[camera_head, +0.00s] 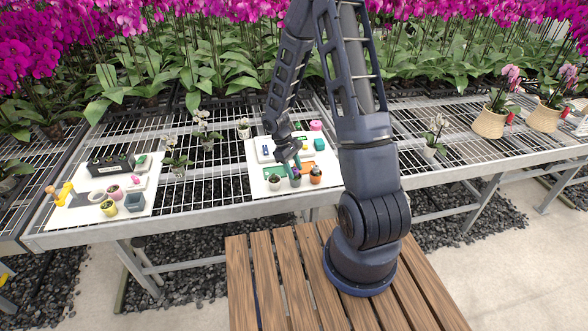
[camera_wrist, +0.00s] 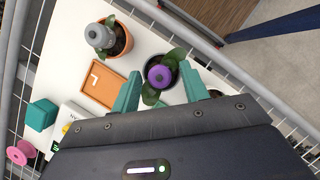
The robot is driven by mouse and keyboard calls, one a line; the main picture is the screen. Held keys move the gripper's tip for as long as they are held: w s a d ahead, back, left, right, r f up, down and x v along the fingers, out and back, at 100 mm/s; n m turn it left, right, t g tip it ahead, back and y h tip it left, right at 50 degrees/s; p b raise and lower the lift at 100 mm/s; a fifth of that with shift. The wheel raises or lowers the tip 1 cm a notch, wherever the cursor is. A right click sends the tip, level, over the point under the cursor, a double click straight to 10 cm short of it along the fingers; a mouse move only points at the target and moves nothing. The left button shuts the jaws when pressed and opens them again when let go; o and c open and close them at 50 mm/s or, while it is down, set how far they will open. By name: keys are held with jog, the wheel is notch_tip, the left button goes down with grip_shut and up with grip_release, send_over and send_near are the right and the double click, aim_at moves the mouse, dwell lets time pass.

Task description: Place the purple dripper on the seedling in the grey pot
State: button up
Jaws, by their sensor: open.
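In the wrist view the purple dripper (camera_wrist: 159,76) is a round piece with a darker centre. It sits over the dark grey pot (camera_wrist: 176,92), among the green leaves of the seedling (camera_wrist: 151,96). Its underside and the soil below are hidden, so I cannot tell how deep it sits. My gripper (camera_wrist: 160,72) is open, one teal finger on each side of the dripper, with visible gaps. In the head view my gripper (camera_head: 291,164) is low over the grey pot (camera_head: 295,181) at the front of the white board; the dripper is not clear there.
A terracotta pot (camera_wrist: 118,40) with a grey dripper (camera_wrist: 100,35) stands close by. An orange tray (camera_wrist: 103,88), a teal block (camera_wrist: 42,113) and a pink spool (camera_wrist: 20,152) lie on the white board (camera_head: 262,186). Another white board (camera_head: 75,218) with pots is at left.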

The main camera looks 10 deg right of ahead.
jog(key=v, duration=1.2)
jog(key=s+d+r+m+t+y, duration=0.15)
jog(key=s+d+r, duration=0.25)
jog(key=r, duration=0.5)
jog(key=s+d+r+m+t, duration=0.2)
jog(key=s+d+r+m, duration=0.15)
jog(key=r, duration=0.55)
jog(key=s+d+r+m+t+y, duration=0.1)
jog(key=s+r, duration=0.3)
jog(key=s, duration=0.4)
jog(key=s+d+r+m+t, duration=0.3)
jog(key=s+r, duration=0.2)
jog(key=s, duration=0.3)
jog(key=shift+r+y, duration=0.25)
jog(key=shift+y, duration=0.1)
